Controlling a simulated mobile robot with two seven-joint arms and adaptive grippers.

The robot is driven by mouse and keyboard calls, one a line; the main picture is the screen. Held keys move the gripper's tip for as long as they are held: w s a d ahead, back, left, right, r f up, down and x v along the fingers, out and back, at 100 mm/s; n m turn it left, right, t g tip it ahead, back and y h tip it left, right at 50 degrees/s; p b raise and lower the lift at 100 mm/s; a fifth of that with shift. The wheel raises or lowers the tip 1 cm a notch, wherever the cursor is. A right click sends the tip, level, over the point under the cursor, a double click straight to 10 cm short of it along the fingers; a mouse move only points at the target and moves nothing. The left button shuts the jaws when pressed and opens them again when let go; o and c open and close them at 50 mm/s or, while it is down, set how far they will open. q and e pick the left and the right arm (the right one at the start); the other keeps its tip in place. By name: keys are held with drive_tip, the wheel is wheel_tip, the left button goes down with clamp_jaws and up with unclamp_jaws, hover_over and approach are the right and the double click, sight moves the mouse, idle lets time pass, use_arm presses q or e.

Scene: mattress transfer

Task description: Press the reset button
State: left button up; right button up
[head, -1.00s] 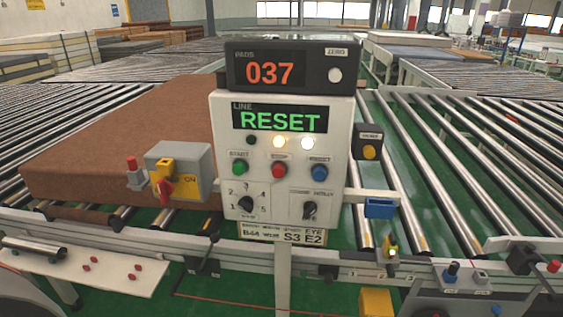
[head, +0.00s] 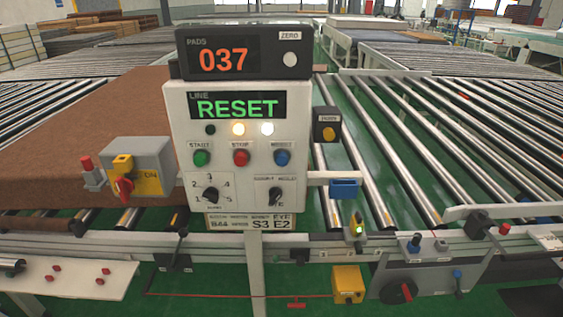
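The blue reset button (head: 281,157) sits at the right of a row of three buttons on the white control panel (head: 228,176). To its left are the red stop button (head: 240,157) and the green start button (head: 201,158). The panel's display (head: 237,106) reads LINE RESET in green. Neither gripper shows in the head view.
A counter box (head: 244,52) reading 037 tops the panel. A brown mattress (head: 90,130) lies on the rollers behind.

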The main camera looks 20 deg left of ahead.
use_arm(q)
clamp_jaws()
